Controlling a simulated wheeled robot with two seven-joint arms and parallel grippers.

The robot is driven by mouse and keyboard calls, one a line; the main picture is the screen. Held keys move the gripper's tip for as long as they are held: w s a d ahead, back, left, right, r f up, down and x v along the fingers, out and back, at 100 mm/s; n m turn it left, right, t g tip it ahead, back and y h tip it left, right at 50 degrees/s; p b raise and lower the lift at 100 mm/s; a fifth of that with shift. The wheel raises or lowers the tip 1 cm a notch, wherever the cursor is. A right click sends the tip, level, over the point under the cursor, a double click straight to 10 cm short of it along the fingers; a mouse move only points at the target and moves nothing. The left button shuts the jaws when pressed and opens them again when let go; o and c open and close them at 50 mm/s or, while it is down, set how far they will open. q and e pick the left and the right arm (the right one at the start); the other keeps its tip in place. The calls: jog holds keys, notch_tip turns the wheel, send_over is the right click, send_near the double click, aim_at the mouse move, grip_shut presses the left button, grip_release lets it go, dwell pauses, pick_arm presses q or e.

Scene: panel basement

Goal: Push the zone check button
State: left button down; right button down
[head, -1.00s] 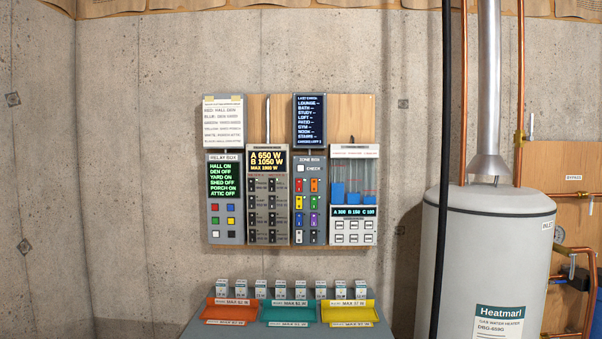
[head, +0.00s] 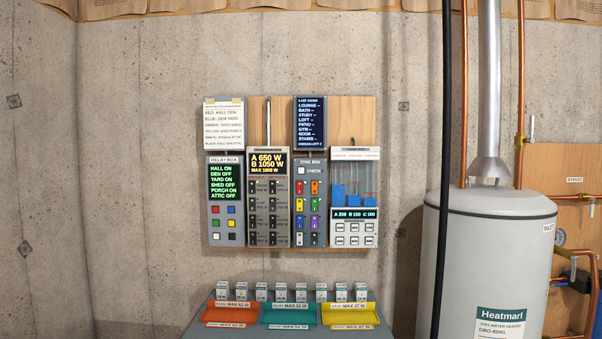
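The zone box (head: 311,215) is a grey panel on the wooden board, with several coloured switches in two columns. Its white square check button (head: 301,170) sits near the top, left of the word CHECK. A dark display (head: 310,122) above it lists rooms from LOUNGE to STAIRS, with dashes after the upper names; its bottom line is too small to read surely. Neither of my grippers shows in the head view. Nothing covers the button.
Left of the zone box are a relay box (head: 224,203) and a wattage panel (head: 268,200); right is a panel with blue columns (head: 354,200). Below, a table holds orange (head: 230,316), teal (head: 289,316) and yellow (head: 350,316) trays. A water heater (head: 488,250) stands right.

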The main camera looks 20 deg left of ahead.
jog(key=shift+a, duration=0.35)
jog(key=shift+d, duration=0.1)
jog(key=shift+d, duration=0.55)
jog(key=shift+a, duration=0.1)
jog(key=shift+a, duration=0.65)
